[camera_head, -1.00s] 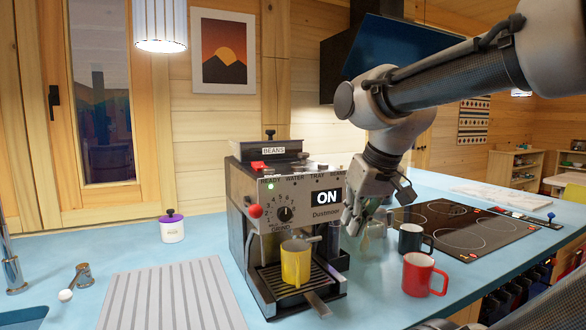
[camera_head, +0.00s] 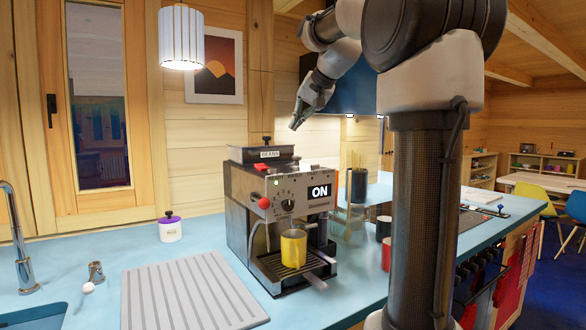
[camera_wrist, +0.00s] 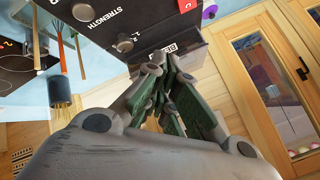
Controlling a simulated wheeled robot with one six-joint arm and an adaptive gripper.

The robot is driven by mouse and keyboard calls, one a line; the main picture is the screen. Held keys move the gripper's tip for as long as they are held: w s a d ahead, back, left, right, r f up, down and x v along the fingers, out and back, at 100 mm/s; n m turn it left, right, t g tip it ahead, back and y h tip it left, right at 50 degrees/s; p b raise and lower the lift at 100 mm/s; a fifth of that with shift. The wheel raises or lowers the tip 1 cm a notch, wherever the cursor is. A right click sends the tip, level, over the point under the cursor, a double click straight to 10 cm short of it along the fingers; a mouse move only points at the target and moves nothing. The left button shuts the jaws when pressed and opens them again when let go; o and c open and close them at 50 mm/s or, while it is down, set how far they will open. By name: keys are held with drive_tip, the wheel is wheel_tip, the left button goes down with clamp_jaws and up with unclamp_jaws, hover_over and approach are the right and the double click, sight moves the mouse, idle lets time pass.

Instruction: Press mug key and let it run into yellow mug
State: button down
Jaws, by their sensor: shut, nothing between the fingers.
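The coffee machine (camera_head: 280,215) stands on the blue counter with its display reading "ON" and a green light lit. The yellow mug (camera_head: 293,250) stands upright on its drip tray under the spout; I cannot see inside it. My gripper (camera_head: 295,125) is shut and empty, in the air above and behind the machine's right top. In the wrist view, its fingers (camera_wrist: 164,75) are together near the machine's top (camera_wrist: 110,30), where a "STRENGTH" label and knobs show. I cannot make out the mug key in either view.
A red mug (camera_head: 386,256) and a dark mug (camera_head: 383,228) stand right of the machine, partly hidden by my column. A utensil holder (camera_head: 356,186) stands behind them. A grey ribbed mat (camera_head: 185,298) and a purple-lidded jar (camera_head: 171,230) are at left. A lamp (camera_head: 181,40) hangs above.

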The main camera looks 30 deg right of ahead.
drive_tip(key=shift+f, duration=4.45)
drive_tip(key=shift+f, duration=0.15)
drive_tip(key=shift+f, duration=0.25)
drive_tip(key=shift+f, duration=0.6)
drive_tip(key=shift+r, duration=1.05)
drive_tip(key=shift+r, duration=2.5)
